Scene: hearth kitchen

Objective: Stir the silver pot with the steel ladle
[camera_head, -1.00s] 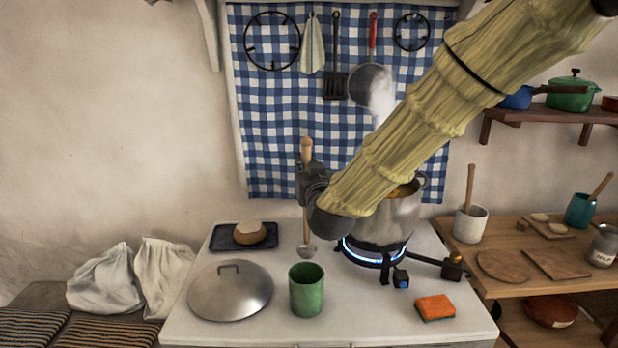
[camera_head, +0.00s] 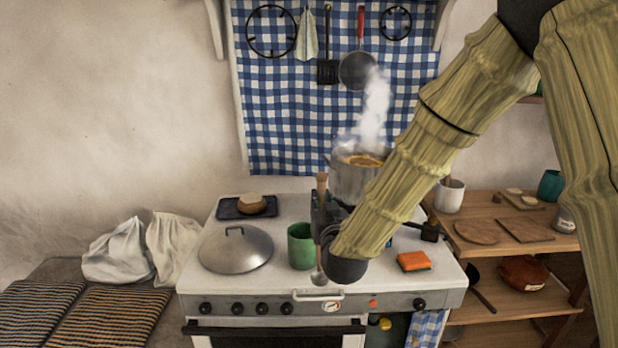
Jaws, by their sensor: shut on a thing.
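The silver pot (camera_head: 345,181) stands on the burner at the back right of the white stove, with brownish contents and steam rising from it. The steel ladle (camera_head: 318,274) hangs upright with its bowl down, in front of the stove top in the picture. My gripper (camera_head: 321,200) is shut on the ladle's wooden handle (camera_head: 322,182). My arm covers the pot's lower right side and the burner. The ladle is apart from the pot, lower and to its left in the picture.
A pot lid (camera_head: 236,252), a green cup (camera_head: 301,247) and a dark tray (camera_head: 228,210) with a bread roll (camera_head: 253,203) occupy the stove's left part. An orange sponge (camera_head: 413,261) lies at the front right. A wooden side table (camera_head: 486,207) stands to the right.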

